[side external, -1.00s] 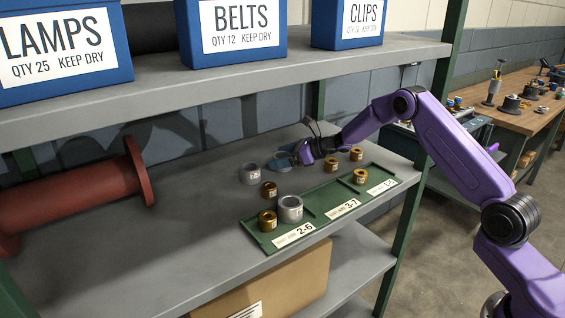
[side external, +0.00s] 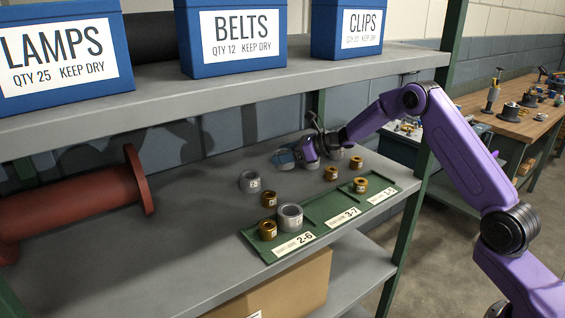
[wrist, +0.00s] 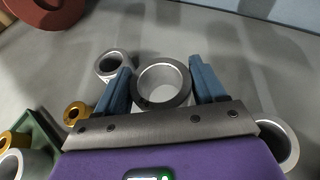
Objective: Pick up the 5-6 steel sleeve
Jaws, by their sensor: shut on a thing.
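My gripper (wrist: 162,88) has its two blue fingers shut on a grey steel sleeve (wrist: 178,99), one finger on each side of it. The sleeve's open bore faces the camera in the wrist view, and a white tag shows in part low on its wall. The tag cannot be read, so I cannot tell that it is the 5-6 sleeve. In the side external view my gripper (side external: 296,156) is over the back of the shelf and mostly hides this sleeve. I cannot tell whether the sleeve is clear of the shelf.
Another steel sleeve (side external: 250,182) and a brass one (side external: 268,199) stand left of my gripper. One more steel sleeve (wrist: 278,147) is close at right. A green tray (side external: 318,206) with sections labelled 2-6, 3-7 and 1-5 holds several sleeves in front. A red flanged pipe (side external: 75,202) lies left.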

